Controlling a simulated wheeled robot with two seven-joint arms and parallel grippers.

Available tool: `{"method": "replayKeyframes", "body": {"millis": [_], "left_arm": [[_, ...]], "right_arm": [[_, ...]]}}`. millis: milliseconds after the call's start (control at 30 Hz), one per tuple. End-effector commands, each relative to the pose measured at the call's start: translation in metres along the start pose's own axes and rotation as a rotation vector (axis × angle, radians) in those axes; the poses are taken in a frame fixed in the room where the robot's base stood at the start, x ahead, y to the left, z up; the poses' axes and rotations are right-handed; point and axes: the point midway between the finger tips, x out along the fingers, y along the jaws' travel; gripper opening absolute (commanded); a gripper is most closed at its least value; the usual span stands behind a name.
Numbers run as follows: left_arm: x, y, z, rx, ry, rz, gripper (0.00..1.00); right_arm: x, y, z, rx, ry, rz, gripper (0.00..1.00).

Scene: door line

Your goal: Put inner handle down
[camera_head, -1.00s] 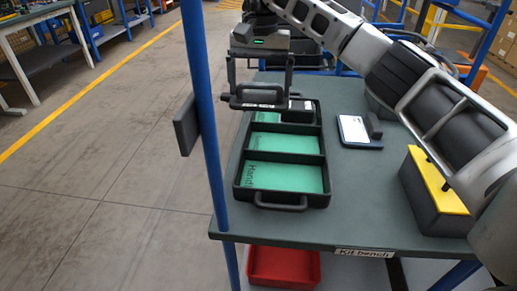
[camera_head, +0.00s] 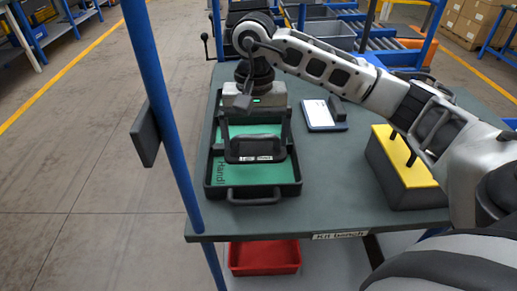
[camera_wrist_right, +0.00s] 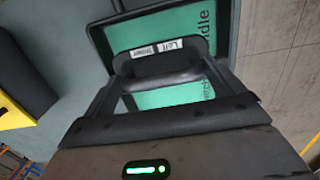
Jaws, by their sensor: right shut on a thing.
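The inner handle (camera_head: 256,149) is a dark bar with white labels, one reading "Left". My right gripper (camera_head: 257,137) is shut on it and holds it level over the kit tray (camera_head: 296,190). The tray is black with green compartment floors; the front floor carries the word "Handle". In the right wrist view the inner handle (camera_wrist_right: 158,62) sits between the fingers, with green floor beyond it and below it. I cannot tell whether the handle touches the tray. The handle and gripper hide the tray's middle and part of its back. My left gripper is out of view.
The tray stands on the grey kit bench (camera_head: 330,190). A white card or device (camera_head: 318,115) lies right of it, and a yellow-topped box (camera_head: 405,160) stands farther right. A blue post (camera_head: 165,120) rises at the left. A red bin (camera_head: 264,257) is below.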

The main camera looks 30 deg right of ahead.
Motion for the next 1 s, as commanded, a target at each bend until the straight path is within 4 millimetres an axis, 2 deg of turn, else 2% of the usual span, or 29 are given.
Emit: {"method": "replayKeyframes", "body": {"millis": [200,400,767,800,1000], "left_arm": [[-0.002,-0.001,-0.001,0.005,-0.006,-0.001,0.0],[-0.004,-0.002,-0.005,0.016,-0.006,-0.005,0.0],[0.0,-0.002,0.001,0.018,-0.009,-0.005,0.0],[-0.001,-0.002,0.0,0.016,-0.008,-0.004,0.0],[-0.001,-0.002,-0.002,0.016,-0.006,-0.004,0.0]], "right_arm": [[0.017,0.007,0.009,-0.001,-0.003,0.001,0.69],[0.041,0.006,0.006,-0.001,-0.001,0.0,0.69],[0.047,0.006,0.005,-0.002,0.001,-0.001,0.69],[0.046,0.006,0.005,-0.002,0.001,-0.001,0.99],[0.045,0.006,0.005,-0.002,0.0,0.0,1.0]]}}
